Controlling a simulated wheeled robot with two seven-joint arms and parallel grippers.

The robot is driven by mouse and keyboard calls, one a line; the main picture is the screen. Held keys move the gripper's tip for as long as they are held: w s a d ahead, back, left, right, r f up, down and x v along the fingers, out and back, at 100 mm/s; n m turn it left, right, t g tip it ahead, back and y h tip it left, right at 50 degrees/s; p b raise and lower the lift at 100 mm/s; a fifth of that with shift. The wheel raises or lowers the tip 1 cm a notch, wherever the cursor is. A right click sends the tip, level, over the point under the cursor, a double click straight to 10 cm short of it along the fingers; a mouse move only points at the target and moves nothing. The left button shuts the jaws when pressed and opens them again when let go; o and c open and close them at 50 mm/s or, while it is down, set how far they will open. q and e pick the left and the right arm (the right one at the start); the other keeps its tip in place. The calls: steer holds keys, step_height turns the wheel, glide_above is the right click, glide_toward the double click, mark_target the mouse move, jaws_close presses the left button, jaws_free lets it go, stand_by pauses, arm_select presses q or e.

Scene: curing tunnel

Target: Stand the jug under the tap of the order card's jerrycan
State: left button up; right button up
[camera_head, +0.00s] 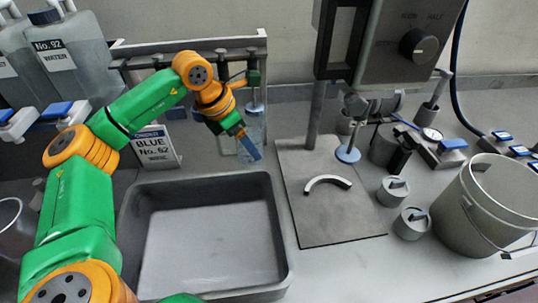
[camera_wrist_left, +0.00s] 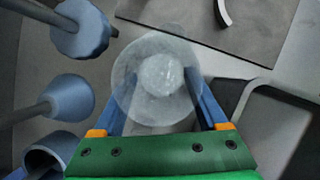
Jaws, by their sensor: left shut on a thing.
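My left gripper (camera_head: 249,149) reaches past the back of the grey basin and points downward. It is shut on a translucent jug (camera_head: 257,128). In the left wrist view the jug (camera_wrist_left: 158,88) is seen from above as a pale round shape between the blue fingers (camera_wrist_left: 158,110); whether it touches the counter I cannot tell. A jerrycan (camera_head: 72,75) at the upper left is labelled "No. 92 WATER". Another is cut off at the left edge. Blue-and-white taps (camera_head: 58,111) sit below them. My right gripper is out of view.
An empty grey basin (camera_head: 283,240) lies in front of the card. A rail with hanging rods (camera_head: 190,45) is behind my arm. Right of the basin are a dark plate (camera_head: 335,220) with a curved bar, grey weights (camera_head: 411,223) and a bucket (camera_head: 463,215).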

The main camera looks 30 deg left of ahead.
arm_select(q)
step_height(320, 180, down, 6)
steer(key=shift+w+a+r, duration=0.1)
steer(key=shift+w+r, duration=0.05)
steer(key=w+d+p, duration=0.1)
steer(key=w+d+r+p, duration=0.1)
steer(key=shift+w, duration=0.3)
steer(key=shift+p+x, duration=0.5)
steer(key=shift+x, duration=0.55)
steer(key=shift+w+a+f, duration=0.1)
steer(key=shift+w, duration=0.05)
steer(key=shift+a+f, duration=0.1)
steer(key=o, duration=1.3)
